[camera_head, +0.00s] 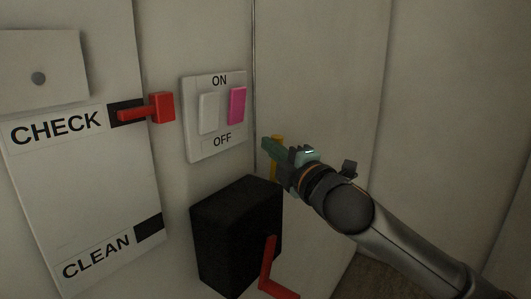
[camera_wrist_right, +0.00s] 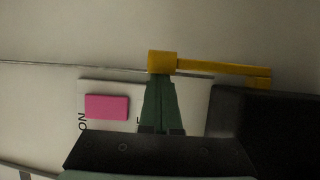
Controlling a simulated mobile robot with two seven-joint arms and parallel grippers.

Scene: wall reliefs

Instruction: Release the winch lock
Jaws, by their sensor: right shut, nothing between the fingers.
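The winch is a black box (camera_head: 228,236) low on the wall with a red crank (camera_head: 267,264) on its front. A yellow lever (camera_head: 276,141) shows just above the box, mostly hidden behind my right gripper. In the right wrist view the yellow lever (camera_wrist_right: 225,66) has a square block at one end and a thin bar running right to the dark box (camera_wrist_right: 280,125). My right gripper (camera_head: 266,146) has green fingers, which are shut and empty. In the wrist view its fingertips (camera_wrist_right: 160,82) overlap the lower edge of the block; I cannot tell whether they touch. My left gripper is not in view.
A white switch plate (camera_head: 216,155) marked ON and OFF, with a pink switch (camera_head: 237,106), is on the wall left of the gripper. A red handle (camera_head: 161,107) sticks out beside the CHECK/CLEAN panel (camera_head: 75,190). The right wall is bare.

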